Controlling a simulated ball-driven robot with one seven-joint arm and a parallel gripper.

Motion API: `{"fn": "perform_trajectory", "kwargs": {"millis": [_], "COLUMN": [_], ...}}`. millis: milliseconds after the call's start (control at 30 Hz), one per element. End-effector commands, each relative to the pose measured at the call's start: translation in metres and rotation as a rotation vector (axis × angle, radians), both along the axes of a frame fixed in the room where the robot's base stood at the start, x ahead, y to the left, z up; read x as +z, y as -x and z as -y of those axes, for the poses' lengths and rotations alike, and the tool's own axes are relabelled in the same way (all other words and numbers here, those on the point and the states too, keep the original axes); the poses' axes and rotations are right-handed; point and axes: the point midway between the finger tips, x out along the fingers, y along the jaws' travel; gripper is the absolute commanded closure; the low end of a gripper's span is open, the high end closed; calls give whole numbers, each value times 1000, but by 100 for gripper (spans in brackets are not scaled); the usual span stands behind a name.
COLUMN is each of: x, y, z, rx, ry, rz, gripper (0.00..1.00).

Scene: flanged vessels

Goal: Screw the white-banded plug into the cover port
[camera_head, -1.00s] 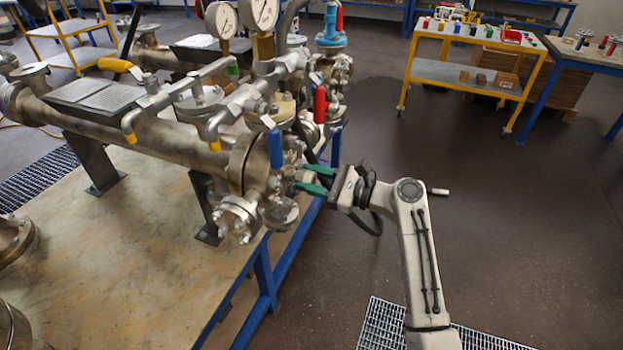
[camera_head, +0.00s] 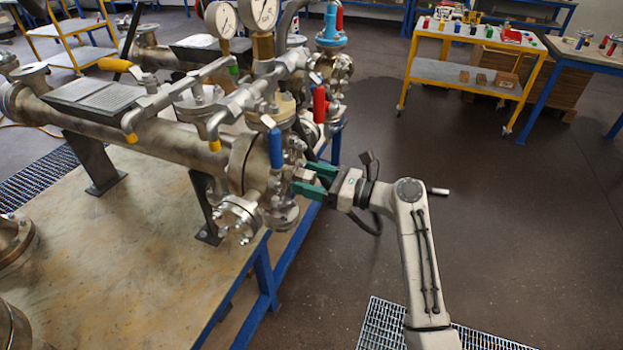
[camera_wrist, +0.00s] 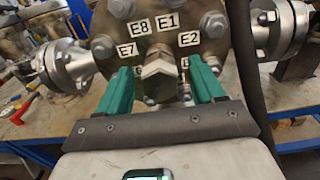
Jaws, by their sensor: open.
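My gripper (camera_head: 302,180) is at the end flange of the horizontal vessel (camera_head: 165,140), with its green fingers pointing left at it. In the wrist view my gripper (camera_wrist: 162,85) is open, one finger on each side of a metallic hex-headed plug (camera_wrist: 158,76). Gaps show between the plug and both fingers. The plug stands at the middle of the round cover (camera_wrist: 165,28), below the labels E8 and E1. I cannot clearly make out a white band or how deep the plug sits. In the head view the plug is too small to tell apart.
A blue-handled valve (camera_head: 275,147) and a red-handled valve (camera_head: 320,104) stand close above my gripper. Flanged side branches (camera_wrist: 68,65) flank the cover. The blue-framed bench edge (camera_head: 265,275) lies below. Floor to the right is clear up to the yellow cart (camera_head: 470,75).

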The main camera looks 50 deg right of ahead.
Motion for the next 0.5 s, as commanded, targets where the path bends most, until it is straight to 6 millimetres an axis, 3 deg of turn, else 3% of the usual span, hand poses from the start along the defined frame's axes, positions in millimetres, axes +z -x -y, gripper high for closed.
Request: {"fn": "perform_trajectory", "kwargs": {"millis": [233,500], "x": [0,-1], "y": [14,62], "z": [6,23], "rx": [-2,-4], "ry": [1,0], "rz": [0,-1], "gripper": [32,32]}}
